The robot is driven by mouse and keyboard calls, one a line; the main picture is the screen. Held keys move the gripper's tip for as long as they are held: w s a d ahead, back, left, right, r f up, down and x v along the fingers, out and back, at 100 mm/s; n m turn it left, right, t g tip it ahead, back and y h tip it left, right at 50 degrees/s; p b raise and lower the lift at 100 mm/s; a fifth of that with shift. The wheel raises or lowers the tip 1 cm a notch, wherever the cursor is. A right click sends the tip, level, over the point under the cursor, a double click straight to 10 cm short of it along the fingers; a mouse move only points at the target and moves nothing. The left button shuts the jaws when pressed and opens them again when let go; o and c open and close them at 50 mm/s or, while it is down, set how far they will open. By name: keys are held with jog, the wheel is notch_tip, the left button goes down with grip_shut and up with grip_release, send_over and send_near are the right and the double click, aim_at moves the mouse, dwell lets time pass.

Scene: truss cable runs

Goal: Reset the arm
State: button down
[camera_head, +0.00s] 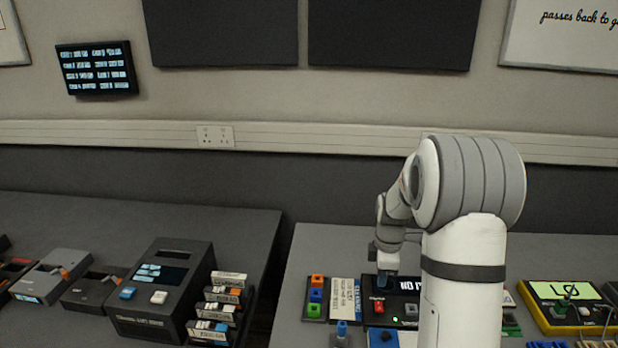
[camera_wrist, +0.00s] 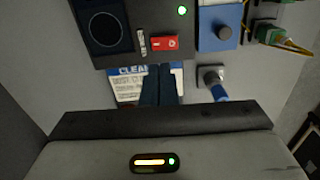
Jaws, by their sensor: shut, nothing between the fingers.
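My white arm rises at the right of the head view and bends over the right table. My gripper (camera_head: 383,283) points down there, partly hidden by my arm. In the wrist view my gripper (camera_wrist: 159,70) shows two dark blue fingers pressed together with nothing between them. The fingers lie in front of a white and blue printed card (camera_wrist: 128,86). Beyond the fingertips is a dark panel (camera_wrist: 125,40) with a round dial, a red switch (camera_wrist: 164,43) and a green light. I cannot tell whether the fingertips touch anything.
A blue box with a grey knob (camera_wrist: 218,34) and a blue-topped lever (camera_wrist: 214,84) stand beside the panel. A yellow-framed device (camera_head: 563,305) stands at the right. The left table holds a dark box (camera_head: 165,290) and a cartridge rack (camera_head: 218,308). A gap separates the tables.

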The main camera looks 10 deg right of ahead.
jog(key=s+a+r+m+t, duration=0.1)
jog(key=s+a+r+m, duration=0.55)
jog(key=s+r, duration=0.4)
jog(key=s+a+r+m+t, duration=0.1)
jog(key=s+a+m, duration=0.1)
jog(key=s+m, duration=0.2)
jog(key=s+a+r+m+t, duration=0.1)
jog(key=s+m, duration=0.3)
jog(key=s, duration=0.7)
jog(key=shift+a+r+m, duration=0.35)
jog(key=shift+r, duration=0.45)
